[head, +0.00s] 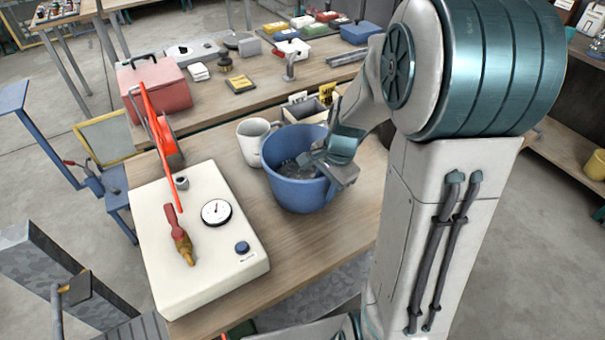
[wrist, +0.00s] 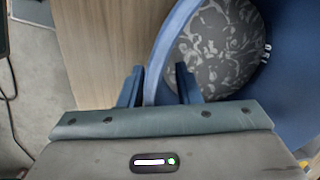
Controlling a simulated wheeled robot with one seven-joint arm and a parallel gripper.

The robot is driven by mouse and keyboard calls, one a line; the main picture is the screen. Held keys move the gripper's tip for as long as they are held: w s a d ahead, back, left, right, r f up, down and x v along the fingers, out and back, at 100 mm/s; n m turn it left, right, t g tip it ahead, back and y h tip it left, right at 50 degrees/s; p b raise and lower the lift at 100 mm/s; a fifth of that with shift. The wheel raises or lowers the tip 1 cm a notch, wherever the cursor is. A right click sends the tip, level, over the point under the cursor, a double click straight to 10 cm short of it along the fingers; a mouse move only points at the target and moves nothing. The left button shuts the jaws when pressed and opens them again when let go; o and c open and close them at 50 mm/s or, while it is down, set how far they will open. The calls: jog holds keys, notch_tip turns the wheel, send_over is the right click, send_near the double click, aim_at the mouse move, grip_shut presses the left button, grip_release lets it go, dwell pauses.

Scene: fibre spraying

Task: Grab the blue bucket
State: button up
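The blue bucket (head: 296,190) stands upright near the right edge of the wooden table in the head view. My gripper (head: 308,162) is at the bucket's right side, over its rim. In the wrist view, the bucket's curved rim and wall (wrist: 172,40) run between the two blue fingers of my gripper (wrist: 158,86). The fingers are apart, with the left one outside and close to the wall and the right one inside, with a gap. A grey patterned surface shows inside the bucket. The fingertips' lower ends are hard to see.
A white mug (head: 252,140) stands close to the bucket's left. A cream box with a gauge (head: 200,235) and a red lever (head: 160,135) fills the table's left side. A small open tray (head: 305,110) is behind the bucket. Bare tabletop (head: 285,235) lies in front.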

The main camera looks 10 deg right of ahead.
grip_shut()
jog(key=shift+w+r, duration=0.1)
jog(key=shift+r, duration=0.05)
dwell(1.2)
